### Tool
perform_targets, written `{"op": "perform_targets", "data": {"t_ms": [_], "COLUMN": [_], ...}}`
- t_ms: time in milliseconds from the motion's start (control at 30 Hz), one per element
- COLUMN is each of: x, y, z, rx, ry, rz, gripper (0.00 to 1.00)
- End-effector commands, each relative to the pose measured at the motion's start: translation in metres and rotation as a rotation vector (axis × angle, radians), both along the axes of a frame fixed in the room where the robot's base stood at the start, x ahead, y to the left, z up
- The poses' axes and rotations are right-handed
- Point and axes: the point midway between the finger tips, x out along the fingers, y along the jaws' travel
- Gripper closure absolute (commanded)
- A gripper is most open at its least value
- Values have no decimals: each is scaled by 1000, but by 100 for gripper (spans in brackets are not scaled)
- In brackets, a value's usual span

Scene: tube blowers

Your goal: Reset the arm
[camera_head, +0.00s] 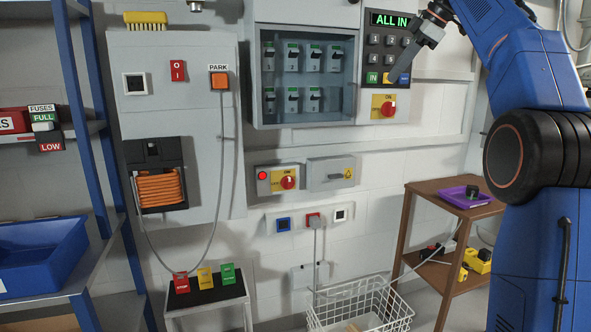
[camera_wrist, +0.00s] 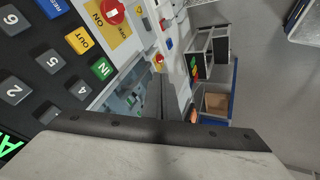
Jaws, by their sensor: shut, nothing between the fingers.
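My blue arm (camera_head: 545,75) reaches up at the right of the head view and bends down to the left. My gripper (camera_head: 395,76) is shut and empty, its tip in front of the lower keys of the dark keypad (camera_head: 372,58). I cannot tell if it touches a key. The keypad's display (camera_head: 390,20) reads "ALL IN" in green. In the wrist view the keypad shows close up, with a green IN key (camera_wrist: 102,68), a yellow OUT key (camera_wrist: 79,40) and a blue key (camera_wrist: 53,7). Part of my gripper (camera_wrist: 165,135) fills the bottom there.
A breaker cabinet (camera_head: 305,122) with several green-marked switches is left of the keypad. A red knob on yellow (camera_head: 388,108) is below the keypad. A brown shelf (camera_head: 450,213), a white wire basket (camera_head: 360,300) and a small button table (camera_head: 207,297) stand lower down.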

Motion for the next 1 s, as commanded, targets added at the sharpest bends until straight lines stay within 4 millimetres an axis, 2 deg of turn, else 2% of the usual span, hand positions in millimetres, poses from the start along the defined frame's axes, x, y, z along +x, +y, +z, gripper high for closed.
{"op": "perform_targets", "data": {"t_ms": [167,467,767,1000], "x": [-33,-97,-173,-241], "y": [12,26,34,35], "z": [-17,-69,-146,-223], "rx": [38,94,135,162], "ry": [69,174,253,296], "rz": [-155,-429,-687,-880], "gripper": [100,100,100,100]}}
